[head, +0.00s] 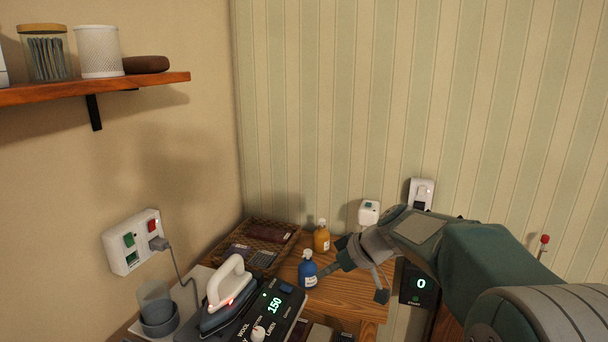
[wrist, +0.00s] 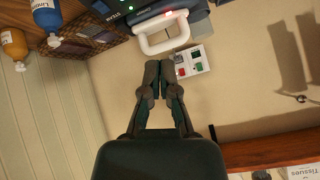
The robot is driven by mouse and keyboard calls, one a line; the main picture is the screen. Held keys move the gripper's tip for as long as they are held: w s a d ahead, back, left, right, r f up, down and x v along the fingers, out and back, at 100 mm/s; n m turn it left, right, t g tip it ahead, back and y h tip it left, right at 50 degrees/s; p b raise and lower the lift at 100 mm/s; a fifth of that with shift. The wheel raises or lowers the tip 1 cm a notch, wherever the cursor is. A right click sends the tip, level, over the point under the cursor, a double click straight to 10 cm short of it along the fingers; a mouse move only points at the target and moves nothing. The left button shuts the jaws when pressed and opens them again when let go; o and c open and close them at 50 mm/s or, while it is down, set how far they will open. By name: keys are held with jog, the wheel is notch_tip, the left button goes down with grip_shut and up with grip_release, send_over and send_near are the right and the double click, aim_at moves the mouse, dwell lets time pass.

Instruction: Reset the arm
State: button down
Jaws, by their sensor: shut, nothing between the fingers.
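My arm reaches in from the right in the head view, and my gripper (head: 328,270) hangs in the air over the wooden counter, beside the blue bottle in the picture. In the wrist view, my gripper (wrist: 159,68) has its two fingers together with nothing held. The wrist picture is turned over, with the iron (wrist: 162,32) and the wall socket panel (wrist: 190,62) beyond the fingertips.
The wooden counter (head: 346,302) holds a blue bottle (head: 308,270), an orange bottle (head: 321,237), a woven tray (head: 243,231) and a white-handled iron (head: 228,285) on a dark control unit. A wall shelf (head: 95,90) is at upper left. The striped wall (head: 380,100) stands behind.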

jog(key=s+d+m+h, duration=0.3)
jog(key=s, duration=0.6)
jog(key=s+d+m+t+h, duration=0.1)
jog(key=s+d+m+h, duration=0.1)
jog(key=s, duration=0.8)
jog(key=s+d+m+t+h, duration=0.1)
jog(key=s+d+m+h, duration=0.2)
jog(key=s+d, duration=0.3)
jog(key=s+m, duration=0.1)
jog(key=s, duration=0.2)
jog(key=shift+s+f+m+h, duration=0.3)
jog(key=shift+s+f+m, duration=0.05)
jog(key=shift+m, duration=0.05)
